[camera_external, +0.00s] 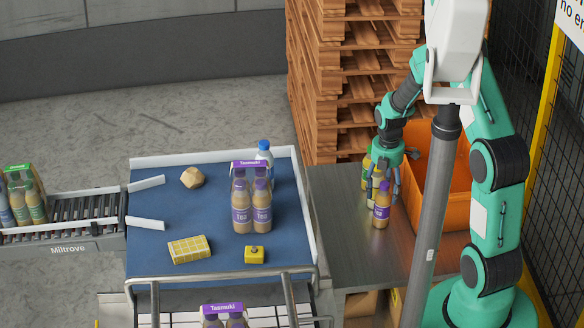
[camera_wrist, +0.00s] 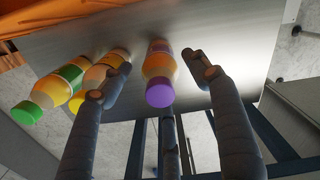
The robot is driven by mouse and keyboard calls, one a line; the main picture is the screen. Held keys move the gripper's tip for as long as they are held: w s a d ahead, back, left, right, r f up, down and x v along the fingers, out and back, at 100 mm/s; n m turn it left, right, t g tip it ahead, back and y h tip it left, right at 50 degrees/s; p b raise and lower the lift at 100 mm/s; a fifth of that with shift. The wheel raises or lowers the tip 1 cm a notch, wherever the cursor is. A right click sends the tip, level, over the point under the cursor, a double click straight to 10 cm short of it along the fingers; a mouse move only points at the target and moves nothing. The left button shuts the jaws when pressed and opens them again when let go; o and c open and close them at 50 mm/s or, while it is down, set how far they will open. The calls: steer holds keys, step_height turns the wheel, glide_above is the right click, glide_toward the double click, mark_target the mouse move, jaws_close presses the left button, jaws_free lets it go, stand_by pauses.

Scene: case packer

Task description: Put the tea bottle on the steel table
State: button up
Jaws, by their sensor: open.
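The tea bottle (camera_external: 381,213), with a purple cap, purple label and orange-brown contents, stands upright on the steel table (camera_external: 335,235). In the wrist view the bottle (camera_wrist: 160,62) shows between the spread fingers of my gripper (camera_wrist: 158,66). In the outside view my gripper (camera_external: 382,186) is open beside the bottle's upper part, its fingers pointing down. Whether any finger touches the bottle cannot be told. The steel table (camera_wrist: 225,30) also shows in the wrist view, under the bottles.
A yellow-capped bottle (camera_wrist: 95,76) and a green-capped bottle (camera_wrist: 52,88) stand close beside the tea bottle. An orange bin (camera_external: 425,150) is behind to the right. A blue packing surface (camera_external: 215,215) with a bottle pack (camera_external: 251,205) lies left. The steel table's front-left is clear.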

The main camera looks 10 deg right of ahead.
steer(key=shift+r, duration=2.5)
steer(key=shift+d+r, duration=0.1)
steer(key=shift+r, duration=0.45)
steer(key=s+d+r+m+t, duration=0.15)
steer(key=s+r+m, duration=0.25)
steer(key=r, duration=0.4)
steer(key=s+d+r+m, duration=0.3)
steer(key=s+r+m, duration=0.1)
steer(key=r, duration=0.4)
steer(key=s+d+r+m+t, duration=0.1)
steer(key=s+d+r+m, duration=0.25)
steer(key=r, duration=0.45)
steer(key=s+d+r+m+t, duration=0.1)
steer(key=s+r+m, duration=0.3)
steer(key=s, duration=0.5)
steer(key=s+d+r+m+t, duration=0.2)
steer(key=s+r+m, duration=0.2)
steer(key=s+m, duration=0.5)
steer(key=shift+s+d+r, duration=0.35)
steer(key=shift+s+d, duration=0.05)
steer(key=shift+s, duration=0.25)
